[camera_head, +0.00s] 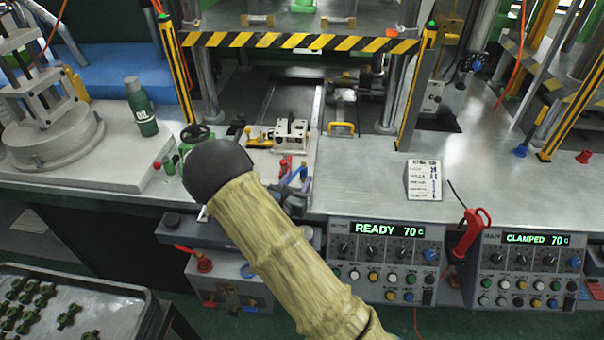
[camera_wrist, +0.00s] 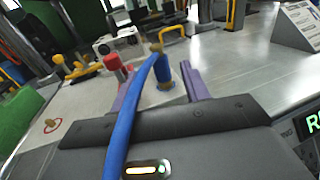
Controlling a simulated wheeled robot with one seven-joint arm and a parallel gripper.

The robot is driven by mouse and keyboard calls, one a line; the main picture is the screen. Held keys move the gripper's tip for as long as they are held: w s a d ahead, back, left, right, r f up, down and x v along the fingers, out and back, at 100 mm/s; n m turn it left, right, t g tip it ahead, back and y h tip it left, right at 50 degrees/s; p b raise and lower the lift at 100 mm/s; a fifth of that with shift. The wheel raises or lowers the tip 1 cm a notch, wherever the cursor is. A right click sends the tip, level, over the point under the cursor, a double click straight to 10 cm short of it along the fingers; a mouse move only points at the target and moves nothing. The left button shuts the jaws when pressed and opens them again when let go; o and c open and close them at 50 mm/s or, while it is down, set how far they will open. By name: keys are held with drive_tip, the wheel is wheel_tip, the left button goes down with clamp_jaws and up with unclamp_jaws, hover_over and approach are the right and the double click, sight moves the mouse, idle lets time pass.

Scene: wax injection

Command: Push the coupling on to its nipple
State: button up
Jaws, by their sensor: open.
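My gripper (camera_wrist: 167,68) is open, with its two purple fingers spread apart; it also shows small in the head view (camera_head: 294,177). A blue coupling (camera_wrist: 163,74) stands roughly upright between the fingertips, with gaps visible on both sides. Brass shows at its top and around its foot. A blue hose (camera_wrist: 122,120) runs from the near edge across my gripper up to the coupling's top. I cannot tell whether the coupling is seated on a nipple, as its foot is small and partly unclear. A red-topped fitting (camera_wrist: 113,63) stands left of the fingers.
A white block machine (camera_head: 291,133) and yellow handle (camera_head: 341,129) lie behind the fittings. A green handwheel (camera_head: 196,133) and oil bottle (camera_head: 141,108) stand left. A sign card (camera_head: 424,180) and control panel (camera_head: 385,262) are right.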

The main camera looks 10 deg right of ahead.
drive_tip(key=b+v, duration=0.1)
drive_tip(key=v, duration=1.1)
drive_tip(key=shift+s, duration=0.25)
drive_tip(key=s+d+r+m+g+p, duration=0.4)
drive_tip(key=s+d+m+g, duration=1)
drive_tip(key=m+g, duration=0.1)
drive_tip(key=a+r+m+t+y+p, duration=0.2)
drive_tip(key=a+r+m+y+p, duration=0.2)
drive_tip(key=r+m+y, duration=0.5)
drive_tip(key=s+m, duration=0.1)
drive_tip(key=m, duration=0.4)
drive_tip(key=shift+a+r+t+y, duration=0.25)
drive_tip(key=shift+a+t+y, duration=0.05)
drive_tip(key=shift+y, duration=0.1)
